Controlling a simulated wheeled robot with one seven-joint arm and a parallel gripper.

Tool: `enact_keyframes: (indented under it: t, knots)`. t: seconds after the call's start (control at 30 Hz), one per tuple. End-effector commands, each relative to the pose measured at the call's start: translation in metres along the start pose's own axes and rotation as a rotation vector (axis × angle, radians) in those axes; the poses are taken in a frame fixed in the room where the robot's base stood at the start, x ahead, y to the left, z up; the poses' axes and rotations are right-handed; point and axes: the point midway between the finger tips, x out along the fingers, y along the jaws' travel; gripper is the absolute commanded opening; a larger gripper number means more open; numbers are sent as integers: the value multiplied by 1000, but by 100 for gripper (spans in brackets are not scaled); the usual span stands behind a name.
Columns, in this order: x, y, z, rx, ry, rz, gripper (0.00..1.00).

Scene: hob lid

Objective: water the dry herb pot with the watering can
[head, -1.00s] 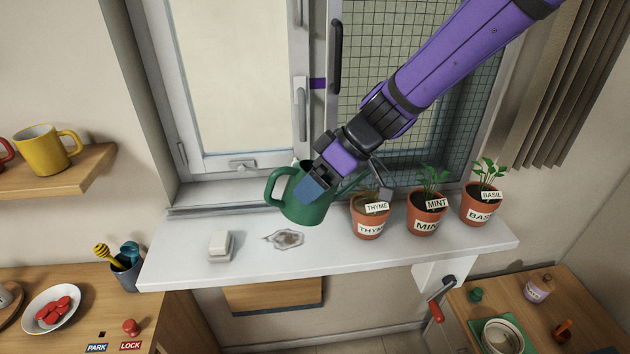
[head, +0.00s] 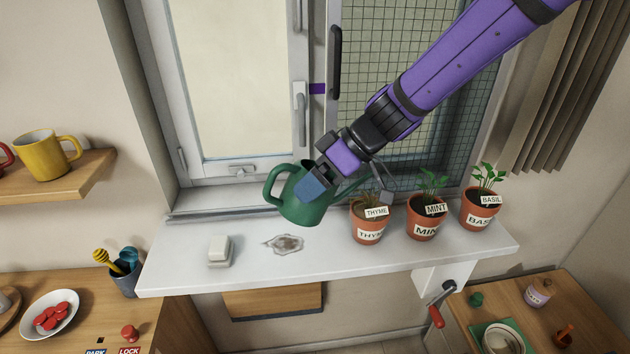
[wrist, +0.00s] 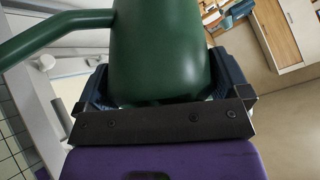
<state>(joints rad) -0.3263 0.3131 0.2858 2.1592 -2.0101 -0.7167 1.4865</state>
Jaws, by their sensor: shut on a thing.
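The green watering can (head: 296,206) is held in my gripper (head: 314,186) just above the window sill, roughly upright, with its handle to the left. Its spout points right toward the thyme pot (head: 368,233), partly behind my gripper. In the wrist view, the can (wrist: 160,50) fills the space between the two fingers (wrist: 163,90). The thyme plant looks brownish and sparse. The mint pot (head: 422,226) and basil pot (head: 480,212) hold green leafy plants. I see no water flowing.
The window handle (head: 299,113) and mesh screen (head: 380,60) are behind my arm. The sill's left end is mostly clear.

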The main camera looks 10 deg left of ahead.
Motion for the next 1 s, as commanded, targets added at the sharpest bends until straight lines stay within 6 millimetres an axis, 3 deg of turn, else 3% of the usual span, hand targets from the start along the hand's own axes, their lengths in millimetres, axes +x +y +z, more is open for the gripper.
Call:
enact_keyframes:
  t: [1.0]
  knots:
    - [-10,-2,-7,23,60,-55,54]
